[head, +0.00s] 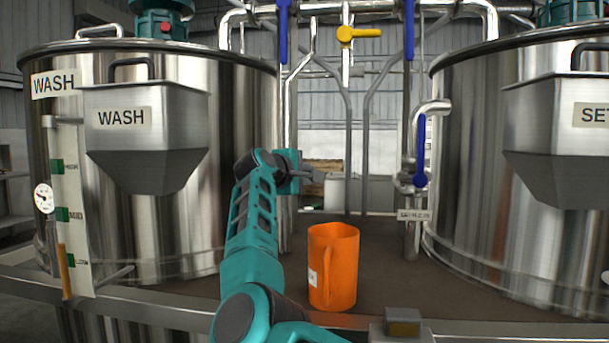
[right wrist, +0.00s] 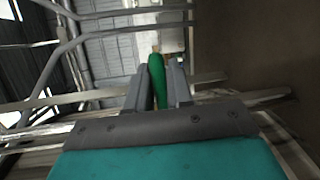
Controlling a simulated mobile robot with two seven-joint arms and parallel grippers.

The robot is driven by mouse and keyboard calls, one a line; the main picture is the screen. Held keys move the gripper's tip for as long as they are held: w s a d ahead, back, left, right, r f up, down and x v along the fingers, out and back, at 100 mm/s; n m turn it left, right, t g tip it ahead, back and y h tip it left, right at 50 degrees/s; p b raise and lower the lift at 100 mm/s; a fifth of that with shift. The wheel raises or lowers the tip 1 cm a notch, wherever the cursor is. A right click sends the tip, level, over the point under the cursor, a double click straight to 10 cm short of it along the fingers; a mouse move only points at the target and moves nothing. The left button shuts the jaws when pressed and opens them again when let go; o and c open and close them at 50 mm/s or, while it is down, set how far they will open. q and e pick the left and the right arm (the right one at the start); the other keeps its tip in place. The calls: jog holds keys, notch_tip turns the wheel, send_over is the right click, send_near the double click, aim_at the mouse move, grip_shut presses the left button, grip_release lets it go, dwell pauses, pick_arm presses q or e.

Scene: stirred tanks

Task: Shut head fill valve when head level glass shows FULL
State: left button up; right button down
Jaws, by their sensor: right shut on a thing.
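My right gripper (head: 308,174) is in the middle of the head view, beside the wash tank's right side. In the right wrist view, the gripper (right wrist: 158,88) is shut on a green handle (right wrist: 157,72), which sits between its two fingers. The handle is hidden in the head view, and I cannot tell whether it belongs to the head fill valve. I see no level glass marked as the head one and no FULL mark. A level glass (head: 70,200) on the wash tank has green marks, and its amber column (head: 66,272) ends between the lower two. My left gripper is out of view.
The wash tank (head: 235,120) stands left and another steel tank (head: 460,130) right. Blue levers (head: 420,150) and a yellow lever (head: 358,34) sit on the pipes. An orange jug (head: 333,262) stands on the brown deck (head: 400,275), near the front rail (head: 500,328).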

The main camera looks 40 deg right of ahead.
jog(key=shift+f+m, duration=0.25)
jog(key=shift+m, duration=0.15)
jog(key=c, duration=1.1)
grip_release()
jog(key=shift+a, duration=0.15)
jog(key=b+v, duration=0.1)
jog(key=v, duration=1)
jog(key=shift+s+a+r, duration=0.2)
jog(key=shift+a, duration=0.1)
